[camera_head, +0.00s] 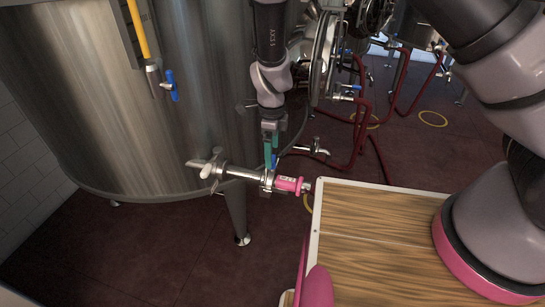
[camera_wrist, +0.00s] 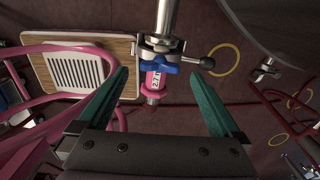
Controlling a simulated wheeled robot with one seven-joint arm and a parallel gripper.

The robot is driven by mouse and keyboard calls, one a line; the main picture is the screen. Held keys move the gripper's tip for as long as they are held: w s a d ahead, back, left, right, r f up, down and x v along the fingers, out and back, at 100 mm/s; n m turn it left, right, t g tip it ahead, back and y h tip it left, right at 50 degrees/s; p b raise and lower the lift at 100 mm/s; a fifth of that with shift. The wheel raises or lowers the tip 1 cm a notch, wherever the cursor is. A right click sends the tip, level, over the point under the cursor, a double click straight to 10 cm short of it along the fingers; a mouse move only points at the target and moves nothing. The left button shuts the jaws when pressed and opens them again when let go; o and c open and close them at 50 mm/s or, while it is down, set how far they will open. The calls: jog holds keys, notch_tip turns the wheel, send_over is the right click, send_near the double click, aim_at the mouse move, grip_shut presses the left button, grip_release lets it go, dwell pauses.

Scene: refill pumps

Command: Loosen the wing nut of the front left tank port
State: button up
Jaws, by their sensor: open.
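The front left tank port (camera_head: 238,173) is a steel pipe running out from the large tank, with a clamp and a pink labelled end piece (camera_head: 288,184). In the wrist view the pipe (camera_wrist: 166,18) comes from above, with the steel clamp (camera_wrist: 150,45), a blue part (camera_wrist: 157,59) and the pink end piece (camera_wrist: 154,84). My gripper (camera_head: 269,148) points down above the clamp. In the wrist view my gripper (camera_wrist: 160,71) is open, its teal fingers apart on both sides, holding nothing.
A wood-topped surface (camera_head: 375,225) with a pale rim stands right of the port. The tank (camera_head: 110,110) fills the left, with a tank leg (camera_head: 237,210) below the pipe. Red hoses (camera_head: 375,140) lie behind at the right. Dark red floor (camera_head: 150,245) is open below.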

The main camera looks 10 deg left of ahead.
jog(key=shift+f, duration=1.6)
jog(key=shift+c, duration=0.3)
jog(key=c, duration=1.3)
jog(key=shift+o, duration=0.2)
